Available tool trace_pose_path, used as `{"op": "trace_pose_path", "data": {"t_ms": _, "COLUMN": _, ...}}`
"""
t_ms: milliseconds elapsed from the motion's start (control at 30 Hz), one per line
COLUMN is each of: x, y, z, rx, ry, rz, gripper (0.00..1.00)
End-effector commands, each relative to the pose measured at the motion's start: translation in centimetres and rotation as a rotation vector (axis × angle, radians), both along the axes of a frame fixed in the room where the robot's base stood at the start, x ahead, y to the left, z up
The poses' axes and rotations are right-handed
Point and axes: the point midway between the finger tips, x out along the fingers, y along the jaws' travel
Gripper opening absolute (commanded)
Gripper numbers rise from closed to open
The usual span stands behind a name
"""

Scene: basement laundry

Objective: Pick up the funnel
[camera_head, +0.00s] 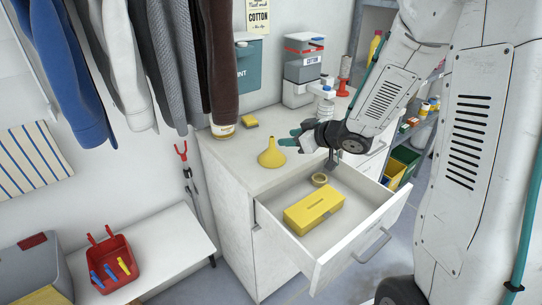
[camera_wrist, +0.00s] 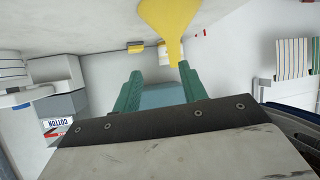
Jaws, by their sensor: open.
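The yellow funnel (camera_head: 271,155) stands wide end down, spout up, on the white cabinet top, near its front edge above the open drawer. My gripper (camera_head: 290,138) is open and empty, with green fingers, just right of the funnel in the head view. In the wrist view, which looks upside down, the funnel (camera_wrist: 168,18) is at the top, its spout pointing down the picture. The spout tip lies close to the right finger of my gripper (camera_wrist: 160,76); I cannot tell whether they touch. The funnel is not between the fingers.
The open drawer (camera_head: 375,232) below holds a yellow box (camera_head: 314,208) and a tape roll (camera_head: 319,179). A yellow sponge-like block (camera_head: 249,121), a jar (camera_head: 222,130) and a COTTON container (camera_head: 303,62) stand farther back. Clothes hang at left. The cabinet top left of the funnel is clear.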

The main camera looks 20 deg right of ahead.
Motion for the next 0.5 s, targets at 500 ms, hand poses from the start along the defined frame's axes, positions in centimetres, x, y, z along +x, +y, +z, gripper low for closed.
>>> {"op": "trace_pose_path", "data": {"t_ms": 500, "x": 2.0, "y": 3.4, "z": -2.5, "rx": 0.102, "ry": -0.016, "rz": 0.099, "gripper": 0.42}}
